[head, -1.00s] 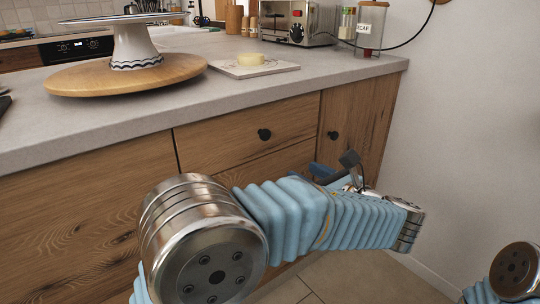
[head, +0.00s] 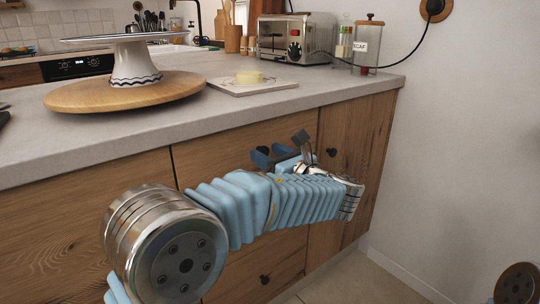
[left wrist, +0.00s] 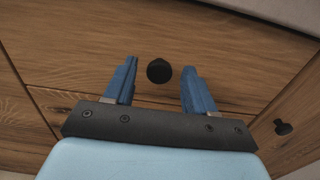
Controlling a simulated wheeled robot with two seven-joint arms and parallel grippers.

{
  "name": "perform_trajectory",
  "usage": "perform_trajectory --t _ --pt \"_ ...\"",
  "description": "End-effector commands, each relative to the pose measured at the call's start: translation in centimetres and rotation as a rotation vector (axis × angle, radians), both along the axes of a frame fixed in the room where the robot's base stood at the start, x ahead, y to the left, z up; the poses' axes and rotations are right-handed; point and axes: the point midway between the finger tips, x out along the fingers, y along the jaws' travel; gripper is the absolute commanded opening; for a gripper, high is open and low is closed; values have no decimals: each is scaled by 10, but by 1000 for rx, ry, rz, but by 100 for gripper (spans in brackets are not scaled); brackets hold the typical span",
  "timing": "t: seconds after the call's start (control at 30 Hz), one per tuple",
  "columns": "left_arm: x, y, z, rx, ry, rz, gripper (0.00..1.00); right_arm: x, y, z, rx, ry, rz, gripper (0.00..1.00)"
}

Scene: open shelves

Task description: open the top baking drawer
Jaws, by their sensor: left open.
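The top drawer (head: 210,160) is a wooden front under the grey counter, and it is shut. Its round black knob (left wrist: 159,71) sits midway between the blue fingers of my left gripper (left wrist: 159,66) in the left wrist view. In the head view the left gripper (head: 270,154) is in front of the drawer and partly covers the knob. The fingers stand apart with a gap on each side of the knob. I cannot tell how deep the knob lies between them. My right gripper is out of view.
A lower drawer's knob (head: 265,279) shows below my left arm. A cabinet door with a black knob (head: 332,152) is at the right. On the counter stand a cake stand (head: 135,62), a butter board (head: 252,88) and a toaster (head: 297,40).

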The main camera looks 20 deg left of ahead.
Motion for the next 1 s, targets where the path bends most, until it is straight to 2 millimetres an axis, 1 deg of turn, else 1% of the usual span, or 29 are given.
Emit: perform_trajectory --t 0.23,0.27,0.6,1.0 --pt "1 1 0 0 0 0 55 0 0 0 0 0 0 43" --pt "1 1 0 0 0 0 52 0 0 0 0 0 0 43" --pt "0 1 0 0 0 0 0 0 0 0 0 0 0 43" --pt "0 0 0 -1 1 -1 0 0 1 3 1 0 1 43"
